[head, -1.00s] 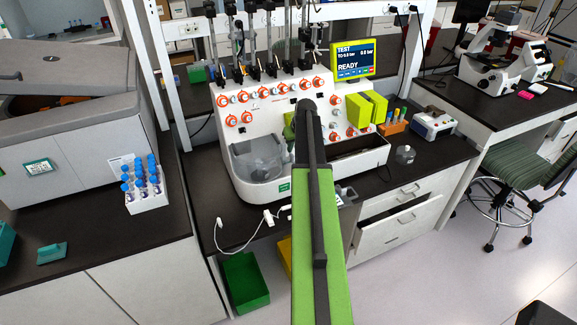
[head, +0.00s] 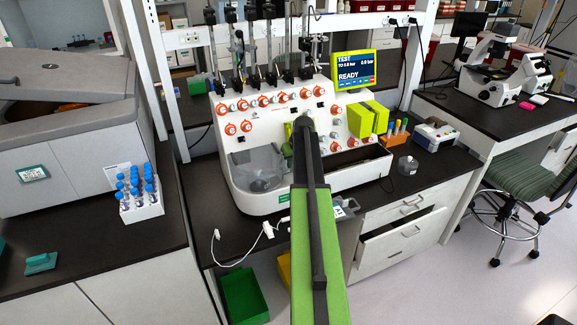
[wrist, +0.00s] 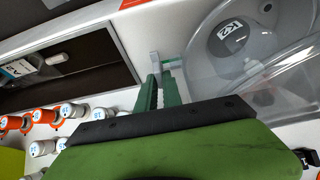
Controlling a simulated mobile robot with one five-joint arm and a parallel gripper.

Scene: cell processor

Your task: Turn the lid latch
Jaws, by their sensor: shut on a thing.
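The cell processor (head: 270,125) is a white machine with orange-ringed knobs. Its clear domed lid (head: 258,165) sits at its front left and shows large at the right in the wrist view (wrist: 235,60). My gripper (wrist: 163,85) has green fingers shut on the lid latch (wrist: 155,62), a small grey piece beside the dome's edge. A short green bar runs from the latch toward the dome. The fingers cover part of the latch. In the head view my arm hides the latch and most of the gripper.
A screen (head: 355,70) reads READY above the knobs. A dark recessed tray (wrist: 70,65) lies left of the latch in the wrist view. Knobs (wrist: 72,110) stand close left of my gripper. A rack of blue-capped tubes (head: 140,205) stands on the left bench.

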